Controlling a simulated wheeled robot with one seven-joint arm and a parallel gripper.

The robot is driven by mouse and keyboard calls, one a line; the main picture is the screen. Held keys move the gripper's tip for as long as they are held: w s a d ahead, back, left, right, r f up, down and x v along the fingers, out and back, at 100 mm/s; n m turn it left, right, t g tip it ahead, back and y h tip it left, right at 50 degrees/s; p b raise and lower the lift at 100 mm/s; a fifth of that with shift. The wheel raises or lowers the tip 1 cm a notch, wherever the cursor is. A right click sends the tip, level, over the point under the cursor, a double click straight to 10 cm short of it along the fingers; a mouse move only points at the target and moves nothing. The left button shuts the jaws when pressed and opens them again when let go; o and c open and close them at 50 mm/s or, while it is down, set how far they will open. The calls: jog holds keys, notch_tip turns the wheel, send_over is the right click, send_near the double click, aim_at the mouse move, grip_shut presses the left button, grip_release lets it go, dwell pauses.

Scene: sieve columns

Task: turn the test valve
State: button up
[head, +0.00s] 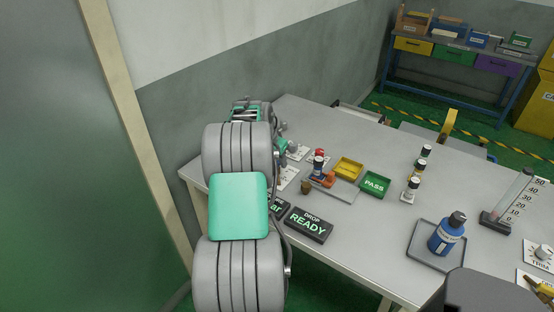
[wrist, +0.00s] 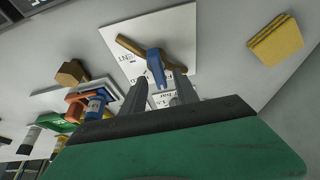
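In the wrist view, a small blue handle (wrist: 156,66), which looks like the valve's lever, stands on a white printed panel (wrist: 180,30). In the head view, my arm hides the gripper and most of the valve; part of a white panel (head: 287,180) shows to the right of the arm.
A READY sign (head: 309,224), a green PASS tray (head: 374,184) and a yellow tray (head: 348,168) are near my arm. Small bottles (head: 411,190) and a blue bottle on a grey tray (head: 412,254) stand farther right.

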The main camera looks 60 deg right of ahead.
jog(key=shift+c, duration=0.3)
grip_shut()
jog(key=shift+m, duration=0.3)
jog(key=m+g, duration=0.1)
jog(key=m, duration=0.1)
jog(key=m+g, duration=0.1)
jog(key=m, duration=0.1)
jog(key=shift+r+y, duration=0.1)
jog(key=shift+y, duration=0.2)
jog(key=shift+s+a+m+g+y+p, duration=0.1)
jog(key=shift+m+g+y+p, duration=0.15)
jog(key=shift+m+p, duration=0.6)
jog(key=shift+s+m+g+y+p, duration=0.1)
jog(key=shift+m+g+y+p, duration=0.25)
jog(key=shift+m, duration=0.9)
jog(key=shift+o, duration=0.3)
grip_release()
